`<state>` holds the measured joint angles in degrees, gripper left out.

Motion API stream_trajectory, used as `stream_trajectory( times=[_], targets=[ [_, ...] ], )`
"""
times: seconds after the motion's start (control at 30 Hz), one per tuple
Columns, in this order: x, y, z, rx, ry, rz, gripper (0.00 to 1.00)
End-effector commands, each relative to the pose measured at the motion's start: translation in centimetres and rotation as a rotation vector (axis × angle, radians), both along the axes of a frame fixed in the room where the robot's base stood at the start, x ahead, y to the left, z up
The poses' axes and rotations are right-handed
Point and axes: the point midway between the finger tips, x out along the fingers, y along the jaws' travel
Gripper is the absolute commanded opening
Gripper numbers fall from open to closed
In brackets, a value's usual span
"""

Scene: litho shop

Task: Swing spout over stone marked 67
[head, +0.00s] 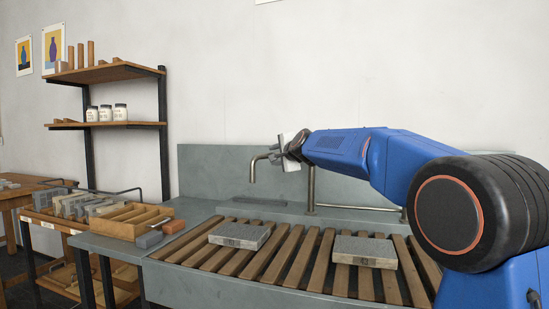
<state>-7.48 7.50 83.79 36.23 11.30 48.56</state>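The metal spout (253,168) bends down at its left end, above and behind the left stone. Its upright pipe (311,190) rises from the back of the sink. My gripper (279,150) is at the spout's horizontal part and hides much of it. I cannot tell whether the fingers are closed on it or only beside it. A grey stone (240,234) lies on the slats at left; its front mark is too small to read surely. Another grey stone (365,249) lies at right, its mark looking like 43.
The stones lie on a slatted wooden rack (288,262) in a grey sink with a tall backsplash (215,172). Shelves (105,125) with jars hang on the wall. My arm crosses the right side.

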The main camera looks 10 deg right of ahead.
Motion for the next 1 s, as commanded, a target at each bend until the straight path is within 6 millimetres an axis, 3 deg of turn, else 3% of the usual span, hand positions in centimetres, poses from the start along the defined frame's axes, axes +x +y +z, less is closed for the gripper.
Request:
stream_trajectory(
  times=[0.7, 1.0],
  targets=[
    [-11.6, -2.9, 2.2, 0.0, -0.001, 0.0, 0.36],
    [-15.0, -3.8, 2.8, 0.0, 0.0, -0.001, 0.36]
  ],
)
